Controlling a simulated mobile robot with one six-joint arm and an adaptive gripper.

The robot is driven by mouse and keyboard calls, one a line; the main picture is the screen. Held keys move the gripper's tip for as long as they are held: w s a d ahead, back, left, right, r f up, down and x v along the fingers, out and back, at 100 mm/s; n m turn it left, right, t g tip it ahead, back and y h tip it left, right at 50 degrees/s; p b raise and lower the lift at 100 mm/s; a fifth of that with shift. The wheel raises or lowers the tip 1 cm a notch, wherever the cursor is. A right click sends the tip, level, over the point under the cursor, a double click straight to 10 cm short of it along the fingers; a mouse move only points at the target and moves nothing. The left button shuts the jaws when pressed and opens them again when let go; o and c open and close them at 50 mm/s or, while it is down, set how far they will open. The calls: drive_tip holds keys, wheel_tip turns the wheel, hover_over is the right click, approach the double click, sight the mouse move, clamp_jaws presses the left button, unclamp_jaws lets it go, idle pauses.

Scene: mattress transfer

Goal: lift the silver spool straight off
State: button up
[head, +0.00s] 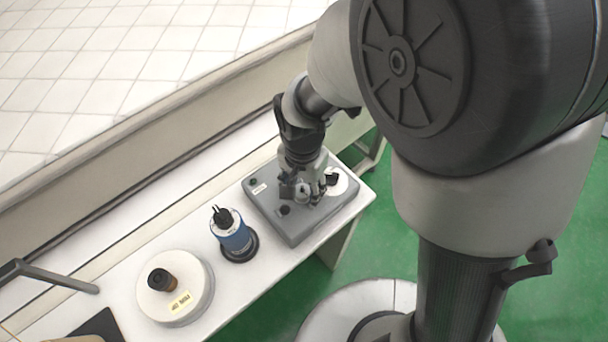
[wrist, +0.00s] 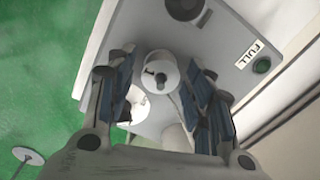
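The silver spool (wrist: 161,76) stands upright on a grey block (wrist: 225,35) in the wrist view, with a small dark mark on its top. In the head view the spool (head: 303,192) shows only partly, among my fingers. My gripper (wrist: 160,58) is open, with one blue-padded finger on each side of the spool. A gap shows between the left finger and the spool; the right finger is close to it, and I cannot tell if it touches. In the head view my gripper (head: 304,186) is low over the grey block (head: 294,228).
The block carries a dark button (wrist: 261,65), a FULL label (wrist: 246,53) and a pale disc (head: 346,184) close by my gripper. A blue cylinder (head: 234,240) and a round white stand (head: 148,306) are on the white table (head: 262,272). A ledge runs behind.

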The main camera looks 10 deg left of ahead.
drive_tip(key=c, duration=0.8)
drive_tip(key=shift+r, duration=0.1)
drive_tip(key=shift+c, duration=0.2)
wheel_tip(320, 180, up, 20)
drive_tip(key=p, duration=0.6)
drive_tip(key=shift+p, duration=0.35)
